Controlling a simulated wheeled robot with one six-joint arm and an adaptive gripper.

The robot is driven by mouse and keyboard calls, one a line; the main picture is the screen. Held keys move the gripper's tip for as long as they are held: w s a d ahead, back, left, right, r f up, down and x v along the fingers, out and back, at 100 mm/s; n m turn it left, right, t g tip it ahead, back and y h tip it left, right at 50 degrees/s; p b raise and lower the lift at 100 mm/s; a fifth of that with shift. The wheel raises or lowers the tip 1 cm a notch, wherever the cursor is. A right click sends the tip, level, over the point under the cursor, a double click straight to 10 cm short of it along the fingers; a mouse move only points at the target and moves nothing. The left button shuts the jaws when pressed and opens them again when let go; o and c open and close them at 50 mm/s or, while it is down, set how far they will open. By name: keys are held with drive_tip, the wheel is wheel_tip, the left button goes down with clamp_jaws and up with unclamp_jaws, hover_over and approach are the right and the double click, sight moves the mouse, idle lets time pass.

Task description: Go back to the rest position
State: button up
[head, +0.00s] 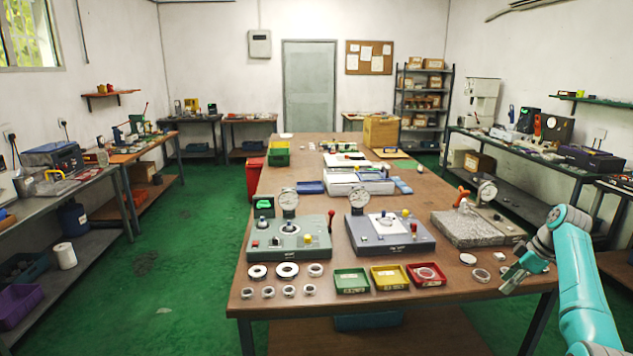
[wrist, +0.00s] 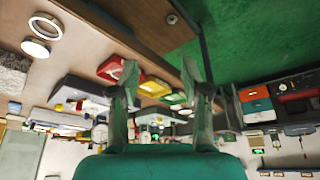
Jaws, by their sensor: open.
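My gripper (head: 514,274) hangs over the front right corner of the table, with my arm reaching in from the right edge. In the wrist view, which is upside down, its two fingers (wrist: 160,70) are spread apart with nothing between them. Several bearing rings, including a dark-and-white one (head: 287,270), lie at the table's front left. Green (head: 351,281), yellow (head: 389,278) and red (head: 426,275) trays stand right of them; the red one holds a ring. A clear ring (head: 481,275) and a white disc (head: 468,258) lie left of my gripper.
The wooden table (head: 440,205) carries two gauge stations, a green-grey one (head: 290,240) and a grey one (head: 390,236), and a granite block (head: 468,230) near my gripper. Benches line both walls. The green floor (head: 190,250) at left is clear.

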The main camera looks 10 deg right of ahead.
drive_tip(key=s+a+f+m+t+h, duration=0.1)
drive_tip(key=a+f, duration=0.4)
drive_tip(key=f, duration=0.4)
drive_tip(key=a+f+m, duration=0.1)
drive_tip(key=a+f, duration=0.4)
drive_tip(key=f, duration=0.5)
drive_tip(key=s+a+f+m+t+h, duration=0.1)
drive_tip(key=a+f, duration=0.5)
drive_tip(key=f, duration=0.3)
drive_tip(key=s+a+f+m+t+h, duration=0.2)
drive_tip(key=s+a+f+m, duration=0.1)
drive_tip(key=s+a+f, duration=1.05)
drive_tip(key=s+a+r+m+t, duration=0.1)
drive_tip(key=s+a+r, duration=0.25)
drive_tip(key=s, duration=0.45)
drive_tip(key=s+a+r+t, duration=0.1)
drive_tip(key=s+a+r, duration=0.1)
drive_tip(key=s+a, duration=0.45)
drive_tip(key=s+a+r+m+t, duration=0.1)
drive_tip(key=s+a+r+t, duration=0.15)
drive_tip(key=s, duration=0.65)
drive_tip(key=s+a+r+t, duration=0.1)
drive_tip(key=s+a+r, duration=0.1)
drive_tip(key=s+r, duration=0.6)
drive_tip(key=s+a+r+m+t+y, duration=0.1)
drive_tip(key=s+r, duration=0.7)
drive_tip(key=r, duration=0.8)
drive_tip(key=shift+a+t, duration=0.55)
drive_tip(key=shift+a, duration=0.55)
